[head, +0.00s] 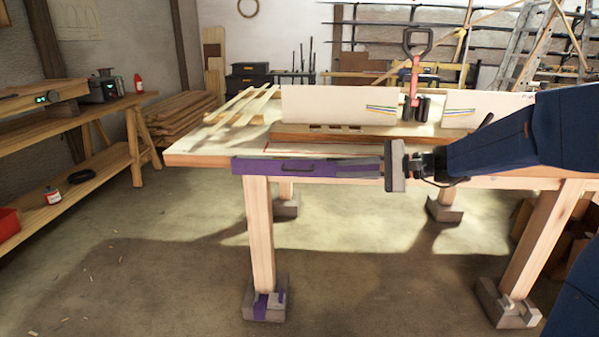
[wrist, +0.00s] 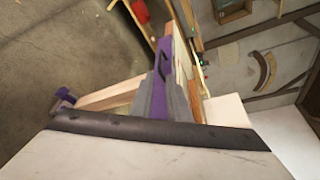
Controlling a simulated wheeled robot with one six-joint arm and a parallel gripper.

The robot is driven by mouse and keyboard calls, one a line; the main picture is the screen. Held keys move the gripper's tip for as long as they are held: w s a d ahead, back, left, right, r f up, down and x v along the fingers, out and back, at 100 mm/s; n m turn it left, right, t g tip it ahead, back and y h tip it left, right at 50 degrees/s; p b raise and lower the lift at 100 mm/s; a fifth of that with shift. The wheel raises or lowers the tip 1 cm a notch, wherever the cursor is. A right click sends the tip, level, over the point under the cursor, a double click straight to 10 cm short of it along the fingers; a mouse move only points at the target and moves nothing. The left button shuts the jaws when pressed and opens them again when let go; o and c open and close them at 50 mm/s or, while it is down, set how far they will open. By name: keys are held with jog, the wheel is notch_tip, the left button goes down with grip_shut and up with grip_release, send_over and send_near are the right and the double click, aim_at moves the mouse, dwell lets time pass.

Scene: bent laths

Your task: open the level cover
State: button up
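A long, narrow purple panel (head: 285,167), which I take to be the level cover, lies along the front edge of the workbench. It carries a dark bar handle (head: 297,169). In the wrist view the panel (wrist: 163,60) stretches away beyond my fingers, with its handle (wrist: 163,67) clear of them. My gripper (head: 345,168) points left along the bench edge, at the panel's right end. In the wrist view its two grey fingers (wrist: 160,98) stand apart, with purple showing between them. They are short of the handle. Whether they touch the panel cannot be told.
The workbench (head: 195,152) holds laths, a pale upright board (head: 330,105) and a red-and-black clamp-like tool (head: 415,75). Its legs stand in grey feet, one with purple marks (head: 264,300). A shelf bench (head: 75,125) is at left. The floor between is clear.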

aim_at(305, 170)
jog(key=x, duration=1.4)
jog(key=shift+a+r, duration=0.1)
jog(key=shift+a, duration=0.05)
grip_shut()
